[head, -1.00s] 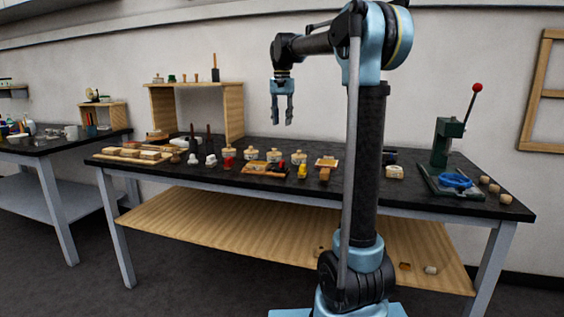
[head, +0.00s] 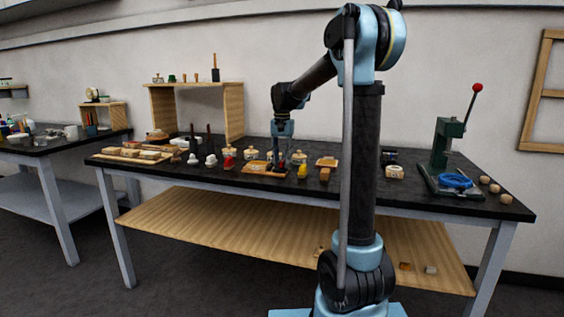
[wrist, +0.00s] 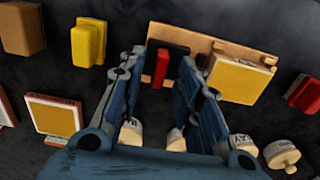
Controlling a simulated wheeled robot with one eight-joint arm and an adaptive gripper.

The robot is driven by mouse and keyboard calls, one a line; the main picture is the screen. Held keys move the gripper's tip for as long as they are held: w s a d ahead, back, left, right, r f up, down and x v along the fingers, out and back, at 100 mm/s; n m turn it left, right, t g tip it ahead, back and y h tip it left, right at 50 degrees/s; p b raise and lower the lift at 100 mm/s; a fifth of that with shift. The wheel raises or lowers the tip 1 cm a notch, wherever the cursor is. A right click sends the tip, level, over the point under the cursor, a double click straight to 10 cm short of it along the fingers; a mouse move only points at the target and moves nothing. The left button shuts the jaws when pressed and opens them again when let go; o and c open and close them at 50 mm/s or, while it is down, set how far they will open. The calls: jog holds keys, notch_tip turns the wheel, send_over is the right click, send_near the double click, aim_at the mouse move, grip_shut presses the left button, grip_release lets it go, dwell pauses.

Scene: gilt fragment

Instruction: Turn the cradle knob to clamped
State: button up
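The cradle (wrist: 208,43) is a flat wooden board on the dark bench top, and it also shows in the head view (head: 256,168). It bears a gold-faced block (wrist: 240,78) and a black part with a narrow red bar (wrist: 160,68), which looks like the knob. Any clamped marking is too small to read. My gripper (wrist: 164,60) points down over the board with its fingers apart, and the red bar shows between them. I cannot tell whether they touch it. In the head view my gripper (head: 282,158) is low over the board's right part.
A yellow block (wrist: 88,42) and a framed gold pad (wrist: 52,115) lie close by. Small lidded jars (head: 252,153) stand behind the board. A green lever press (head: 445,150) stands at the bench's right end.

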jog(key=shift+f, duration=0.55)
grip_shut()
